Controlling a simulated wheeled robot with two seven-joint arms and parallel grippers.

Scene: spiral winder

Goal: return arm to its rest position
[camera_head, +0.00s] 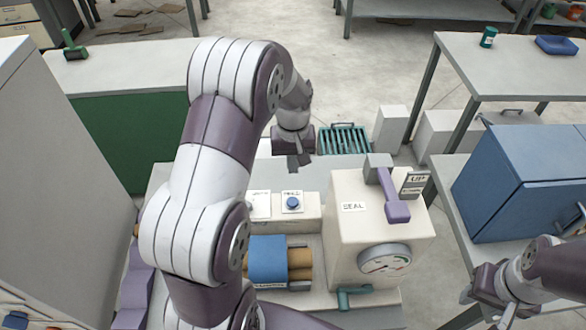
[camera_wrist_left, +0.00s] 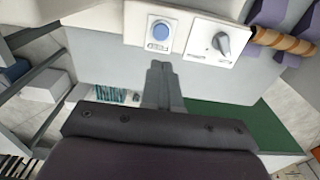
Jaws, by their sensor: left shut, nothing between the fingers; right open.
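My left arm reaches across the middle of the head view. My left gripper (camera_head: 299,162) is shut and empty, above and beyond the back of the cream machine (camera_head: 340,240). In the left wrist view its fingers (camera_wrist_left: 158,72) are together, pointing toward a panel with a blue button (camera_wrist_left: 160,30) and a grey knob (camera_wrist_left: 223,44). A visible gap is hard to judge there. The blue button also shows in the head view (camera_head: 292,203). My right gripper (camera_head: 492,300) is at the lower right, open and empty, beside the machine's table.
The machine has a purple lever (camera_head: 396,205), a dial (camera_head: 384,260), a teal handle (camera_head: 352,296) and a blue-wrapped brown roll (camera_head: 268,260). A blue cabinet (camera_head: 520,180) stands right, above my right gripper. A teal crate (camera_head: 342,139) sits on the floor behind.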

